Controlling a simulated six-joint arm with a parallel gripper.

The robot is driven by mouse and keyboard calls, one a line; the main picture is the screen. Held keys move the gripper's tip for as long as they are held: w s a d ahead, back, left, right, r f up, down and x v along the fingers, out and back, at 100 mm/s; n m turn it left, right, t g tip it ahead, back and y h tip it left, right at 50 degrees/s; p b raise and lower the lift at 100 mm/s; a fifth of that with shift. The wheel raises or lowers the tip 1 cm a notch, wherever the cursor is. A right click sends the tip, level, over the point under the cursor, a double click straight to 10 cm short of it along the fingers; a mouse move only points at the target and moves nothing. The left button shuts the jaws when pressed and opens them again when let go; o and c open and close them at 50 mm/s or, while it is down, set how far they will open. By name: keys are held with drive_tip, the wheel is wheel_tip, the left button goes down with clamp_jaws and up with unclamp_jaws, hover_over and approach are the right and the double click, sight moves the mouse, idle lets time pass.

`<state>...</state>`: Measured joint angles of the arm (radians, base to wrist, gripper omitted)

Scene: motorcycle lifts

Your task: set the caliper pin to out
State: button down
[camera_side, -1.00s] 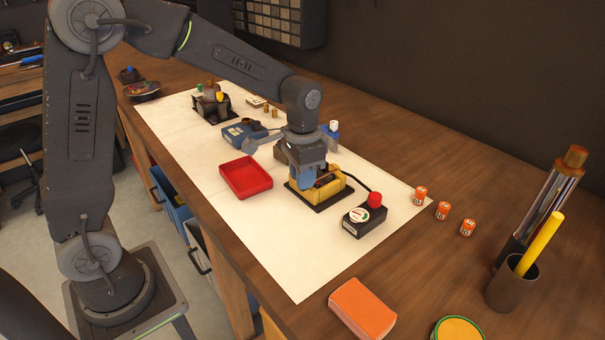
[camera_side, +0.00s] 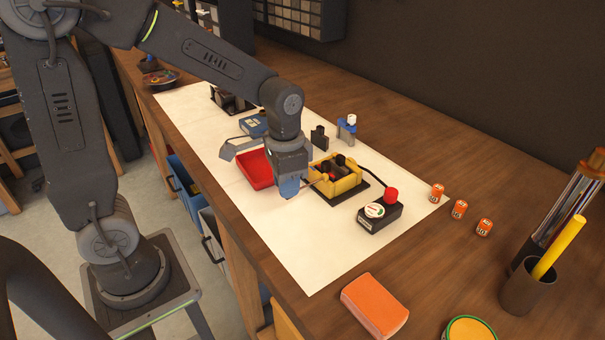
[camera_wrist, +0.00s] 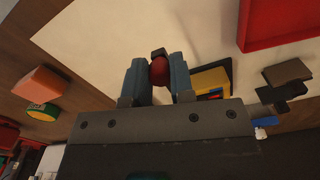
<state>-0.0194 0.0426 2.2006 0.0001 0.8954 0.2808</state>
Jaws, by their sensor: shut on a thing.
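The yellow caliper (camera_side: 349,181) sits on a dark base on the white mat, and part of it shows in the wrist view (camera_wrist: 211,80). A thin pin (camera_side: 314,182) sticks out of its left side toward my gripper. My gripper (camera_side: 288,188) is low over the mat, just left of the caliper. In the wrist view my blue fingers (camera_wrist: 158,82) are shut on a round red knob (camera_wrist: 160,70), apparently the pin's end. Whether the pin's inner end is still inside the caliper is hidden.
A red tray (camera_side: 253,168) lies close behind and left of my gripper. A black box with a dial and red button (camera_side: 380,214) stands right of the caliper, its cable running behind it. A blue-and-white clamp (camera_side: 346,128) stands behind. The mat's front part is clear.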

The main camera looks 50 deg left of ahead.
drive_tip(key=shift+s, duration=0.25)
drive_tip(key=c, duration=1)
unclamp_jaws()
wheel_tip(320, 180, up, 14)
drive_tip(key=shift+f, duration=0.1)
drive_tip(key=s+f+n+t, duration=0.1)
drive_tip(key=s+t, duration=0.1)
drive_tip(key=s, duration=0.1)
drive_tip(key=s+f+n+t, duration=0.1)
drive_tip(key=s, duration=0.3)
drive_tip(key=s+f+n+t, duration=0.1)
drive_tip(key=s+t, duration=0.1)
drive_tip(key=s, duration=0.1)
drive_tip(key=shift+s+d+f+t, duration=0.2)
drive_tip(key=shift+d+f+t, duration=0.05)
drive_tip(key=shift+d+t, duration=0.05)
